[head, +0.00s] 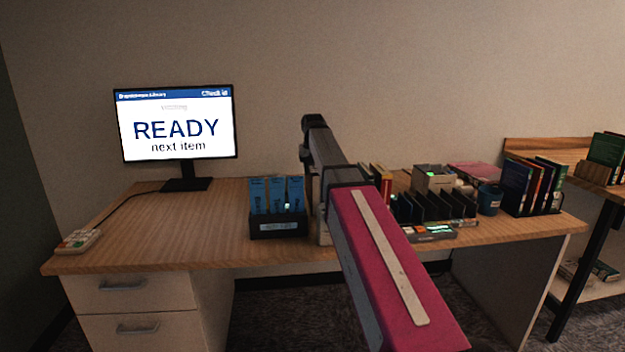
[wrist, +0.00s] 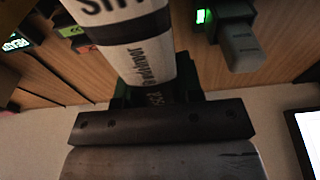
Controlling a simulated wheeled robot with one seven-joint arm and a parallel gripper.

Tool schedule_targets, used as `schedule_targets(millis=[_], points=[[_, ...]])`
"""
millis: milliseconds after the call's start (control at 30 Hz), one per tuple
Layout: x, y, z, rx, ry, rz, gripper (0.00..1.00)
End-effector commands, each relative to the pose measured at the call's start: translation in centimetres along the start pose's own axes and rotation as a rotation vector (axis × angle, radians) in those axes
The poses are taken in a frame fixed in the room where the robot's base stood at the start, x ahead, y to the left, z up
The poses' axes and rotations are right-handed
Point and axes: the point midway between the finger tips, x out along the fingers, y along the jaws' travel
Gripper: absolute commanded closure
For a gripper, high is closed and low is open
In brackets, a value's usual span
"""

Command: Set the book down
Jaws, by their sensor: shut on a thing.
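The book (wrist: 140,58) shows in the wrist view as a white spine with a dark band and black lettering. My gripper (wrist: 155,93) is shut on it, with a dark finger on each side of the spine. The book's far end runs out of the top of the picture. I cannot tell whether it touches the desk (head: 200,225). In the head view my own arm crosses the middle and hides the gripper and most or all of the book.
A monitor (head: 177,125) reading "READY next item" stands at the back left. A blue-folder box (head: 278,226) is left of my arm. Black slots (head: 430,207), a blue cup (head: 490,199) and upright books (head: 533,186) fill the right. The desk's left front is largely clear.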

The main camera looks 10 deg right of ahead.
Motion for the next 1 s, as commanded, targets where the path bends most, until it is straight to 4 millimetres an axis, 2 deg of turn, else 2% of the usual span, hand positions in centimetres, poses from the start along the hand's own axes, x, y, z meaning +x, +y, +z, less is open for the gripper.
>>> schedule_targets(millis=[300, 700, 733, 767, 800, 1000], points=[[3.3, 0.0, 0.5, 0.000, 0.000, 0.000, 1.00], [3.7, 0.0, 0.5, 0.000, 0.001, 0.000, 1.00], [3.7, 0.0, 0.5, 0.000, 0.000, 0.000, 0.56], [3.7, 0.0, 0.6, 0.000, 0.000, 0.000, 0.47], [3.7, 0.0, 0.6, 0.000, 0.000, 0.000, 0.41], [3.6, 0.0, 0.6, 0.000, 0.000, 0.000, 0.41]])
